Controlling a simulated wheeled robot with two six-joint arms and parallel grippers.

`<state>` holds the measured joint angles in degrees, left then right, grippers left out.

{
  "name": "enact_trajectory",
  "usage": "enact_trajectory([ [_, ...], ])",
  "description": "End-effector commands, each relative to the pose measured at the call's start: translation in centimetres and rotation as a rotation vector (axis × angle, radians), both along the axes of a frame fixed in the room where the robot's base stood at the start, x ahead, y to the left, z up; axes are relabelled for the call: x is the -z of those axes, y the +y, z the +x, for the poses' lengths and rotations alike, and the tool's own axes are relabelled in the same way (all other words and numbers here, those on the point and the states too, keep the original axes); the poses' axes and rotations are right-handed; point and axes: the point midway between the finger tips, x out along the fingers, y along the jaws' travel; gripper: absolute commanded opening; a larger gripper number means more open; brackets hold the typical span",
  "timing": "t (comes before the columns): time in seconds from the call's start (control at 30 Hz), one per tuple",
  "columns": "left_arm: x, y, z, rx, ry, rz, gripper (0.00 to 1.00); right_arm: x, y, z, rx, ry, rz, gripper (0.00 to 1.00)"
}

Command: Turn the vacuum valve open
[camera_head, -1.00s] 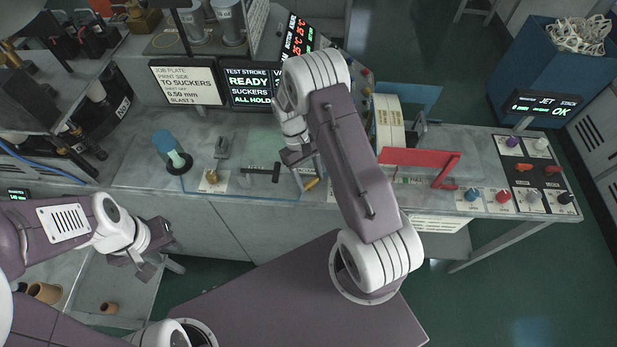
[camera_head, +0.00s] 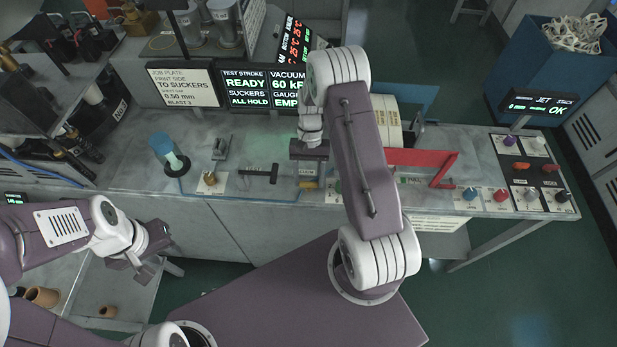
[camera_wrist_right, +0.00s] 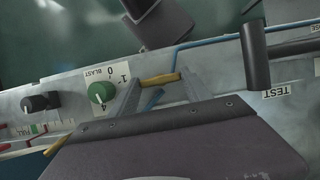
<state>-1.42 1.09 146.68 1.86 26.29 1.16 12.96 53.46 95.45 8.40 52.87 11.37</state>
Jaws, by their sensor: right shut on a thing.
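The vacuum valve's yellow handle (camera_head: 308,184) shows at the bench's front edge, below my right gripper (camera_head: 309,170) in the head view. In the right wrist view the yellow handle (camera_wrist_right: 160,80) lies between the fingertips of my right gripper (camera_wrist_right: 158,84), which is shut on it. The valve's body is mostly hidden by the gripper. A screen (camera_head: 288,88) behind reads VACUUM and 60, its right part covered by my right arm. My left gripper (camera_head: 136,268) hangs in front of the bench at the left, its fingers apart and empty.
A green BLAST knob (camera_wrist_right: 102,92) sits close beside the right gripper, with a black knob (camera_wrist_right: 40,102) farther left. A black T-handle (camera_head: 260,173) marked TEST is left of the valve. A red bar (camera_head: 420,158) stands to the right. A blue cup-like piece (camera_head: 163,144) stands at the left.

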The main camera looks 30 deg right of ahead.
Motion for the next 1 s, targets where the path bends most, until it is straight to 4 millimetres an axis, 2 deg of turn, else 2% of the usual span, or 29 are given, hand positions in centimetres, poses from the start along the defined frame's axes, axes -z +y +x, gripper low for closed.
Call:
enact_trajectory([
  [0.57, 0.02, 0.0, 0.0, 0.0, 0.0, 0.0, 0.36, 0.1, 0.08, -0.23, 0.032, 0.007, 0.002, 0.16],
  [0.6, 0.02, 0.0, 0.0, 0.0, 0.0, 0.0, 0.36, 0.1, 0.08, -0.23, 0.032, 0.007, 0.002, 0.59],
  [0.67, 0.02, 0.0, 0.0, 0.0, 0.0, 0.0, 0.36, 0.1, 0.07, -0.22, 0.032, 0.007, 0.002, 0.76],
  [0.7, 0.01, 0.0, 0.0, 0.0, 0.0, 0.0, 0.36, 0.09, 0.06, -0.21, 0.031, 0.006, 0.001, 0.78],
  [1.0, 0.09, 0.0, 0.0, 0.0, 0.0, 0.0, 0.36, -0.14, -0.03, 0.04, 0.03, 0.001, 0.0, 0.78],
])
